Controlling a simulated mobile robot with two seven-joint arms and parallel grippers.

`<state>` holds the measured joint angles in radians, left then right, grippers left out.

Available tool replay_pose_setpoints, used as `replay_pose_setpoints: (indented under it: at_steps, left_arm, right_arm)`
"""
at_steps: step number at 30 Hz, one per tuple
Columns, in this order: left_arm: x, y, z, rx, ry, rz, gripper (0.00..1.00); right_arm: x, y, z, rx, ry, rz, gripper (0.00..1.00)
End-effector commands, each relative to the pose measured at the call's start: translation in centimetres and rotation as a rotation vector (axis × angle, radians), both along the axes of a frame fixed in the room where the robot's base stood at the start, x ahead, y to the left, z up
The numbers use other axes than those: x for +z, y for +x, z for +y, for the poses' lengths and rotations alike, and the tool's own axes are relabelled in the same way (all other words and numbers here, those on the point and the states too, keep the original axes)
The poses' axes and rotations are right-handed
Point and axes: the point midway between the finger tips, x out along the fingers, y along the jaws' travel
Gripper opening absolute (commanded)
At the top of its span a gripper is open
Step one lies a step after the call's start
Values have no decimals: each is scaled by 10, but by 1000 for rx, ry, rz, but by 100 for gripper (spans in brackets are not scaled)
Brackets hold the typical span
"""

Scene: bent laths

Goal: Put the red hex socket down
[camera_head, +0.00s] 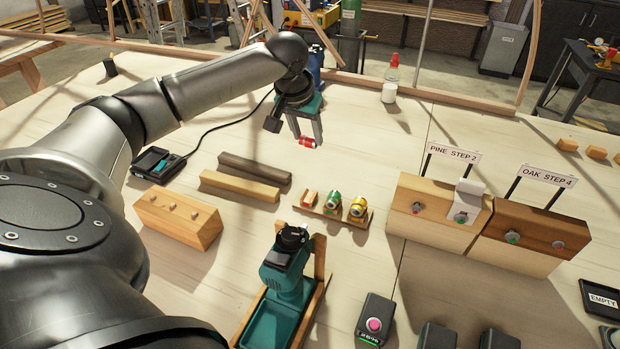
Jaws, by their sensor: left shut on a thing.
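The red hex socket (307,142) lies sideways between the fingertips of my left gripper (307,138). That gripper is shut on it, low over the bench top; whether the socket touches the wood I cannot tell. A small wooden socket rack (331,213) stands nearer to me. It holds a green socket (333,199) and a yellow socket (357,207). Its left place shows a reddish-orange mark and no socket. My right gripper is not in view.
A dark bar (255,168) and a light bar (239,186) lie left of the rack. A teal power tool (287,265) stands in front. Labelled wooden blocks (438,213) stand right. The bench right of the socket is clear.

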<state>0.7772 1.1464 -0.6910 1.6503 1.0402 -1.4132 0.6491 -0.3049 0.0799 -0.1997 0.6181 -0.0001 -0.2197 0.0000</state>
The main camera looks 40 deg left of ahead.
Motion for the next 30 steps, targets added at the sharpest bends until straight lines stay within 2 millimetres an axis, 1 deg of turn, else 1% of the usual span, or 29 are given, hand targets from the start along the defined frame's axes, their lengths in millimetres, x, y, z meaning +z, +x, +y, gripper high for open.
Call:
replay_pose_setpoints:
  at_steps: [1, 3, 6, 10, 12, 17, 20, 25, 27, 30]
  left_arm:
    - [-18, -1, 0, 1, 0, 5, 0]
    - [-37, -1, 0, 0, -1, 5, 0]
    - [-63, -1, 0, 2, -1, 4, 0]
    - [-91, 0, -1, 1, -1, 2, 0]
    - [-101, -1, 0, 1, -1, 2, 0]
    - [-110, 0, -1, 1, -1, 0, 0]
    - [-120, 0, -1, 0, -1, 1, 0]
    - [-147, -1, -1, 1, -1, 2, 0]
    - [-152, 0, -1, 1, -2, 1, 0]
    - [-152, 0, -1, 1, -1, -1, 0]
  right_arm:
    - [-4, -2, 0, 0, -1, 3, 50]
    - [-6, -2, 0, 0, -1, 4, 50]
    - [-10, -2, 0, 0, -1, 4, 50]
    - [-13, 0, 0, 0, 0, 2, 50]
    - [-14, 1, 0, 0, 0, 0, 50]
    - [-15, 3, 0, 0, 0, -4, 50]
    - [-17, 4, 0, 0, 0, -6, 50]
    - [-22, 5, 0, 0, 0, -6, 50]
    - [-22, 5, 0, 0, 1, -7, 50]
    - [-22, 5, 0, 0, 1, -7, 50]
